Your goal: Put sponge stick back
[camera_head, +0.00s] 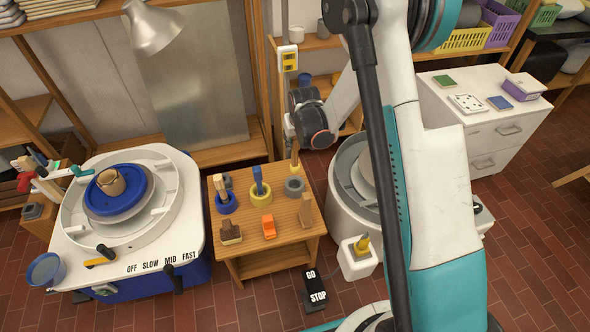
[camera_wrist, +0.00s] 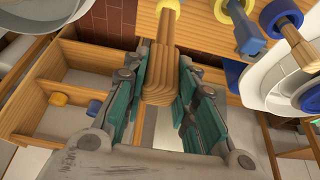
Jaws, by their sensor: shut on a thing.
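My gripper (camera_wrist: 157,78) is shut on the wooden handle of the sponge stick (camera_wrist: 156,84), with a teal finger on each side. The stick's thin rod ends in a yellow tip at the top of the wrist view. In the head view the stick (camera_head: 294,158) hangs nearly upright, yellow end down, above the back right of the small wooden table (camera_head: 268,240). A grey ring holder (camera_head: 294,187) is just below the tip and looks empty. Whether the tip touches anything is unclear. My gripper is mostly hidden in the head view.
A yellow ring (camera_head: 260,196) holding a blue-handled stick and a blue ring (camera_head: 225,204) with a wooden-handled one stand left of the grey ring. An orange block (camera_head: 268,226) and brown tools sit in front. Pottery wheels flank the table.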

